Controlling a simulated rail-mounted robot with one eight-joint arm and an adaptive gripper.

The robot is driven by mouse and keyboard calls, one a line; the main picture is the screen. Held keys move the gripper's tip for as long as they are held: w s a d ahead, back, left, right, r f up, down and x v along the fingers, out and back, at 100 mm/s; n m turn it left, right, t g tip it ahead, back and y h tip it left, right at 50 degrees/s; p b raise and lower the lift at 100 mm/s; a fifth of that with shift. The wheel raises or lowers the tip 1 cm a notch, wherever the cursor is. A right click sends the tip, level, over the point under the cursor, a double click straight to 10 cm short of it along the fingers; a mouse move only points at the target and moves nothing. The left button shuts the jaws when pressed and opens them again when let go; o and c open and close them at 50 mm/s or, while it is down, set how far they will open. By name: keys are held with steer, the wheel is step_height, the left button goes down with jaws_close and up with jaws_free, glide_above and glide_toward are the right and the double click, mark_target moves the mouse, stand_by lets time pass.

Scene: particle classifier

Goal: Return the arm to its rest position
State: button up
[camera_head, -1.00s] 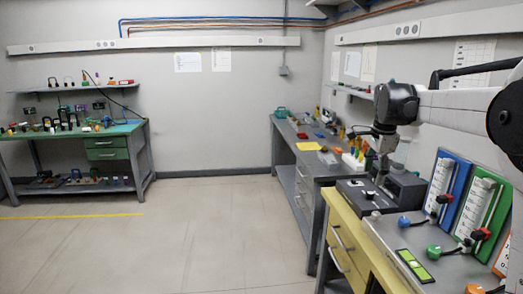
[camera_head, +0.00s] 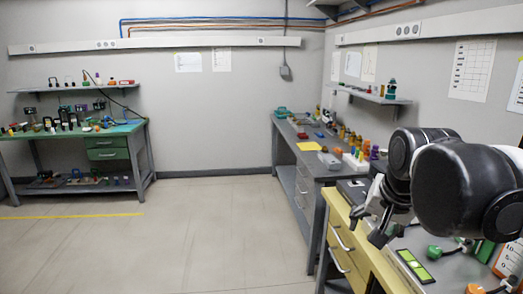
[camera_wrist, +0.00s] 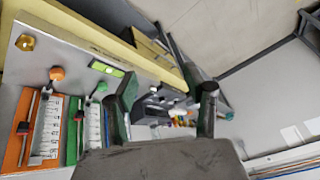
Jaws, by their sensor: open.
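My gripper (camera_head: 368,224) is at the right of the head view, above the near end of the yellow bench, with its fingers pointing down and to the left. The jaws are apart and nothing shows between them. In the wrist view the two fingers of my gripper (camera_wrist: 166,98) are spread, with a dark machine on the bench seen beyond them. My dark rounded arm links fill the right of the head view and hide much of the bench top there.
The yellow bench (camera_head: 342,243) carries a green-yellow level (camera_head: 415,266) and coloured panels, including an orange one (camera_wrist: 43,130). A grey workbench (camera_head: 309,168) stands behind it, with a shelf (camera_head: 370,97) above. A green-topped bench (camera_head: 75,133) is far left. The floor between is clear.

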steer(key=s+a+f+n+t, duration=0.1)
steer(key=s+a+f+n, duration=0.2)
steer(key=s+f+n, duration=0.2)
steer(key=shift+s+f+t, duration=0.3)
steer(key=shift+s+f, duration=1.35)
steer(key=shift+s, duration=1.6)
